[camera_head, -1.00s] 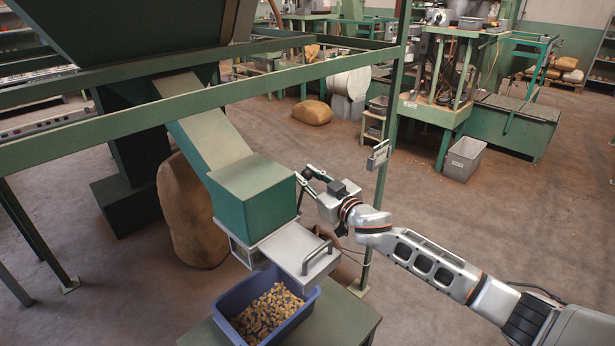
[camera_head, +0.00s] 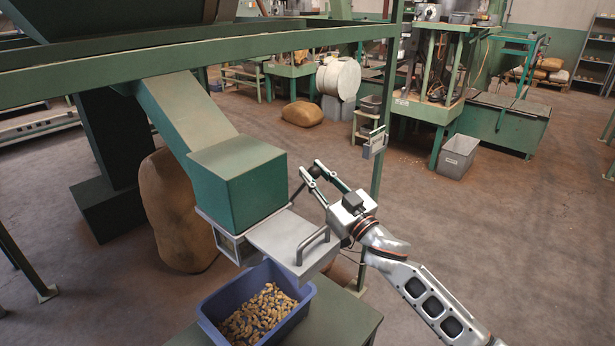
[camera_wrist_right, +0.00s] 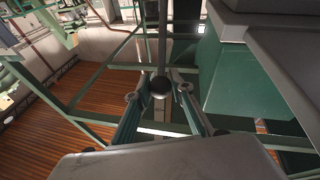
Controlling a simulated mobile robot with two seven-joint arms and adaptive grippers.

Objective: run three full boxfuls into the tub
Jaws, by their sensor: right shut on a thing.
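The blue tub (camera_head: 206,322) stands below the green metal box (camera_head: 235,190) and holds a layer of nuts (camera_head: 258,312), with bare floor showing. The box sits at the foot of a sloping chute (camera_head: 185,110). A grey plate with a handle (camera_head: 290,240) juts out from under the box, above the tub's back edge. My right gripper (camera_head: 308,172) is just right of the box. In the right wrist view it is shut on a black ball knob (camera_wrist_right: 161,86) at the end of a rod (camera_wrist_right: 162,40). The knob is not clear in the head view. My left gripper is not in view.
A green frame rail (camera_head: 200,60) crosses above the chute, and its post (camera_head: 385,120) stands behind my right gripper. A brown sack (camera_head: 175,215) leans behind the chute. The tub rests on a green stand (camera_head: 335,310). The floor to the right is open.

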